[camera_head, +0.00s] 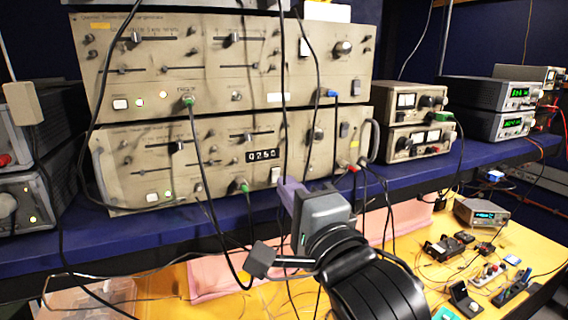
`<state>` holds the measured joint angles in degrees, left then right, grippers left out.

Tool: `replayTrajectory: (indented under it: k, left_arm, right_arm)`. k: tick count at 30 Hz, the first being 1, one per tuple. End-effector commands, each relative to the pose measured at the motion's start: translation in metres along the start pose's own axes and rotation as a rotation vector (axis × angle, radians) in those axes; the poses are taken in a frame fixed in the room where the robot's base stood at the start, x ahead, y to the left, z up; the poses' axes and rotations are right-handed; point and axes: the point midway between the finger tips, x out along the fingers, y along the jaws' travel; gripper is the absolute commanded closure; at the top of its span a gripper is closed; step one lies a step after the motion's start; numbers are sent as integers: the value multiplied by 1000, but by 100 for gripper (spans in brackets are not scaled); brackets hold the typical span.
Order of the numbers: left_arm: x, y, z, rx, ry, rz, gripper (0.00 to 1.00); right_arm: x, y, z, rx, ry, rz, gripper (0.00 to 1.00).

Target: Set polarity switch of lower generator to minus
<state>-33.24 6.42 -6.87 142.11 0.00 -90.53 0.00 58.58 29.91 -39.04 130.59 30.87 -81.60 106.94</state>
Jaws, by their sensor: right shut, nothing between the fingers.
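My left gripper is not in view.
Black cables hang before both generators, near my right gripper. Beige power supplies (414,142) and units with green displays (505,126) stand to the right on the blue shelf (455,166). Below, the yellow table (425,226) holds a pink foam strip and small electronics.

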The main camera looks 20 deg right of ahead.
Motion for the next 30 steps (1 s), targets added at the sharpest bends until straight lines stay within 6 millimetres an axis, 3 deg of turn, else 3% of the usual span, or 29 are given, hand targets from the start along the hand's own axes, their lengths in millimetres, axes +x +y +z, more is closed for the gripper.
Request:
replayTrajectory:
  k: [1, 9, 23, 30]
  left_arm:
    - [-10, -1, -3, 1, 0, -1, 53]
    - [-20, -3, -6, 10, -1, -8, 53]
    - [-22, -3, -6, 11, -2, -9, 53]
    - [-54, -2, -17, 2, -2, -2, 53]
  right_arm:
    - [7, -4, 0, 1, 0, 4, 100]
    - [26, -1, 0, 1, 0, 1, 100]
    - [28, -1, 0, 1, 0, 3, 100]
    - [38, -10, 1, 6, 0, 96, 100]
